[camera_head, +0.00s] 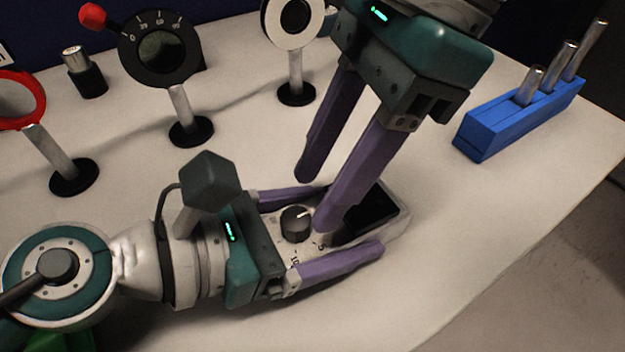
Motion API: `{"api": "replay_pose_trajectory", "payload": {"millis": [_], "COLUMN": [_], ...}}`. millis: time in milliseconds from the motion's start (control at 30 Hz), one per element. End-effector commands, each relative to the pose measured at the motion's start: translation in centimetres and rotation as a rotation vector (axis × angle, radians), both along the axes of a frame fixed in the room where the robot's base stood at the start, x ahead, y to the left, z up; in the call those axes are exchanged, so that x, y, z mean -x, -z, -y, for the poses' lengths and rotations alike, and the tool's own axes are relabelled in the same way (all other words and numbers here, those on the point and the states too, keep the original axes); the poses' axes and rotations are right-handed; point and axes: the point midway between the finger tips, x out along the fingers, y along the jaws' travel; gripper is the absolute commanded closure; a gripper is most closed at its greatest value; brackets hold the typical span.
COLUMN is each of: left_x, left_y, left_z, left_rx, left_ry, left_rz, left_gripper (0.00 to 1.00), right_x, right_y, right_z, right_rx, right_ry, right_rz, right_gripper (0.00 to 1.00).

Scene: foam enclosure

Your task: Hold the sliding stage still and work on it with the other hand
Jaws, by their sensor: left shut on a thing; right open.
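The sliding stage (402,222) is a pale, low block with a dark square plate (378,208) on its right part and a dark knob (296,223) with a white pointer mark. Printed numbers show beside the knob. My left gripper (353,220) lies low, its arm coming in from the left, and its purple fingers are shut on the stage's two long sides. My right gripper (314,202) comes down from the top, open and empty. One fingertip is just right of the knob, the other behind it. I cannot tell whether either touches anything.
Behind stand a round dial mount with a red-tipped lever (158,52), a white ring mount (292,18), a red ring mount (52,150) and a small metal-topped post (82,72). A blue rack (490,133) holds metal rods at right. The front right table is clear.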

Motion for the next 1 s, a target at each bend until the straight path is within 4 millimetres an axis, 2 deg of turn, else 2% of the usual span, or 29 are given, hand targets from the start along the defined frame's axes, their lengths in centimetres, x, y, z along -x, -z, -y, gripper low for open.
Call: {"api": "replay_pose_trajectory", "payload": {"millis": [200,400,567,867,900,1000], "left_x": [0.0,0.0,0.0,0.0,0.0,0.0], "left_y": [0.0,0.0,0.0,0.0,0.0,0.0], "left_z": [0.0,0.0,0.0,0.0,0.0,0.0], "left_rx": [0.000,0.000,0.000,0.000,0.000,0.000], "left_ry": [0.000,0.000,0.000,0.000,0.000,0.000], "left_rz": [0.000,0.000,0.000,0.000,0.000,0.000], "left_gripper": [1.00,1.00,1.00,1.00,0.19,0.08], "right_x": [-0.9,-1.2,-1.3,-1.3,-1.3,-1.3], "right_y": [-4.7,-7.5,-8.2,-8.2,-8.2,-8.2], "right_z": [1.8,2.9,3.1,3.1,3.2,3.1], "right_rx": [-0.001,-0.001,0.000,0.000,0.000,0.000], "right_ry": [0.002,0.001,-0.001,-0.001,-0.001,-0.001], "right_rz": [0.005,0.003,0.000,0.000,0.000,0.000], "right_gripper": [0.54,0.54,0.54,0.54,0.54,0.54]}}
